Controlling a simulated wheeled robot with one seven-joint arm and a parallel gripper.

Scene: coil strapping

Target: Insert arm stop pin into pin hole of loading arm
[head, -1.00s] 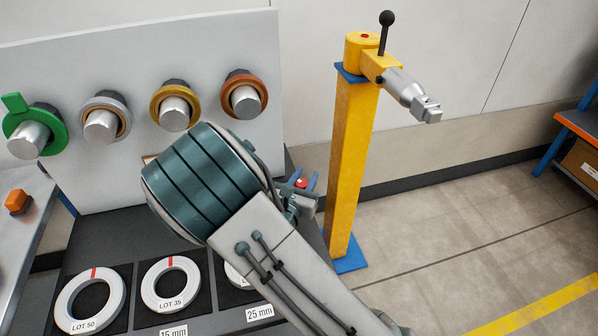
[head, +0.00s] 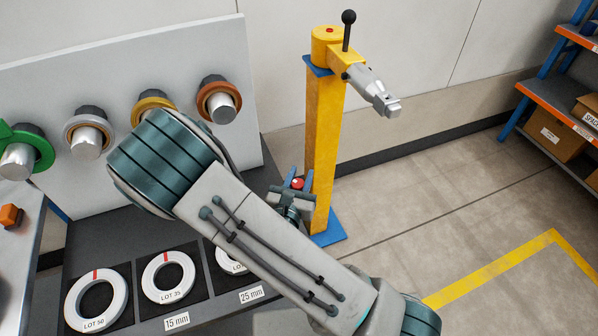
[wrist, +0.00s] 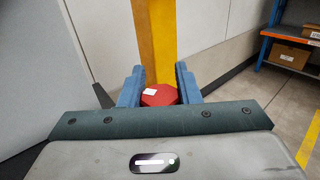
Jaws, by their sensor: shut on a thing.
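My gripper (head: 297,184) is shut on a red-topped pin (head: 297,183), which shows as a small red knob between the blue fingers in the head view. The wrist view shows the red head (wrist: 160,96) between both fingers; the rest of the pin is hidden. The loading arm (head: 371,90) is a grey metal arm at the top of a yellow post (head: 323,150), above and to the right of my gripper. A black-knobbed lever (head: 348,30) stands upright on it. I cannot make out the pin hole. The pin is apart from the loading arm.
White rings lie on the dark bench (head: 205,275) at lower left, below a grey panel (head: 120,70) with several coloured rings on pegs. A shelf with boxes (head: 556,135) stands at right. The floor between post and shelf is clear.

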